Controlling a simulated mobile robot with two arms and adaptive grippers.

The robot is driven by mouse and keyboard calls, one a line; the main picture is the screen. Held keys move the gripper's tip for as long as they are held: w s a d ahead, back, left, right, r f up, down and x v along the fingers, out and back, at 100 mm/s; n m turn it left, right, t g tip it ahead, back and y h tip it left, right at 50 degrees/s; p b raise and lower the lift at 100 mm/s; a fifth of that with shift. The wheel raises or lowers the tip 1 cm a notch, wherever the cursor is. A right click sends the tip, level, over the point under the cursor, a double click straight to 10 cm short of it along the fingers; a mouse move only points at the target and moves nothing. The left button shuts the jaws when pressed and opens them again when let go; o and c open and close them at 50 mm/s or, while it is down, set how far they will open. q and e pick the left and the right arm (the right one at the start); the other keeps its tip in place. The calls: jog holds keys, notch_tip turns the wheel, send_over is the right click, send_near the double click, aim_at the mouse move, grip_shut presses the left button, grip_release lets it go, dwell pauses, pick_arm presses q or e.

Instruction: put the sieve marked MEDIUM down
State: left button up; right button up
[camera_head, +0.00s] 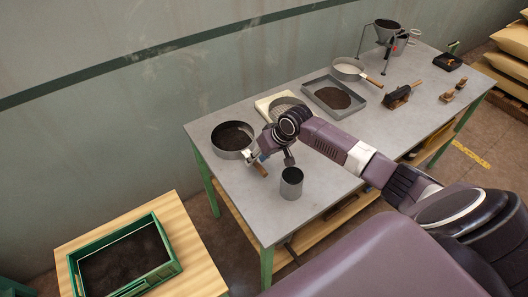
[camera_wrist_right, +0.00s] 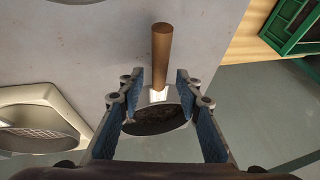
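A round metal sieve (camera_head: 233,138) with dark material inside sits at the left end of the grey table, its wooden handle (camera_head: 261,169) pointing to the front right. In the right wrist view, the wooden handle (camera_wrist_right: 161,55) and the dark-filled pan (camera_wrist_right: 155,120) show beyond and between the fingers. No MEDIUM marking is legible. My right gripper (camera_head: 263,153) is beside the pan, near its handle. In the wrist view its fingers (camera_wrist_right: 160,80) stand apart with gaps on both sides of the handle. My left gripper is not in view.
A grey cup (camera_head: 291,183) stands near the front edge. A cream frame (camera_head: 263,104) with mesh lies behind my wrist. A tray (camera_head: 308,92) of dark material and another handled sieve (camera_head: 348,71) are farther right. A green crate (camera_head: 168,270) sits on a separate wooden top.

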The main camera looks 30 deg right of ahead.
jog(key=b+v, duration=0.1)
jog(key=v, duration=1)
